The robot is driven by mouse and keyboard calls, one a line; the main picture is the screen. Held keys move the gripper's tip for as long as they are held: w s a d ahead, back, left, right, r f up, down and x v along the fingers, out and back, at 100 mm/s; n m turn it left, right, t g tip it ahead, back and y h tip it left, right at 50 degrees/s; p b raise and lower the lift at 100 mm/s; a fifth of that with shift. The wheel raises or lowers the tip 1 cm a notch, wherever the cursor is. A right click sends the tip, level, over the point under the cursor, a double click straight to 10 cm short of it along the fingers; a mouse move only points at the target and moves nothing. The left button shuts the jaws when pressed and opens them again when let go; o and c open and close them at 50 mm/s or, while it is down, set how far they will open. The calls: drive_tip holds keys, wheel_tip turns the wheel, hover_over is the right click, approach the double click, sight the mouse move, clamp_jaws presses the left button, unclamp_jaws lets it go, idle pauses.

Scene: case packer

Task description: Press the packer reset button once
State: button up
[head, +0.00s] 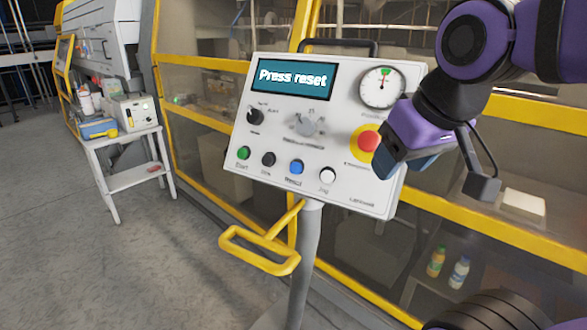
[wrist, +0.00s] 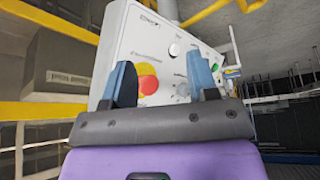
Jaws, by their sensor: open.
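The control panel (head: 330,186) is a white tilted box on a grey post. Its screen (head: 291,79) reads "Press reset". Its bottom row has a green button (head: 243,153), a black one (head: 268,159), a blue one (head: 296,167) whose label appears to read "Reset", and a white one (head: 327,175). My gripper (head: 388,168) is at the panel's right side, near the red emergency stop (head: 368,141) on its yellow base. In the wrist view my gripper (wrist: 163,82) has its two fingers apart with nothing between them. Whether it touches the panel is unclear.
A gauge (head: 382,87) and two knobs sit higher on the panel. A yellow handle (head: 262,250) juts out below it. Yellow-framed machine guarding stands behind. A white side table (head: 127,143) with containers stands at the left; the floor at lower left is clear.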

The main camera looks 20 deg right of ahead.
clamp_jaws()
idle(1.5)
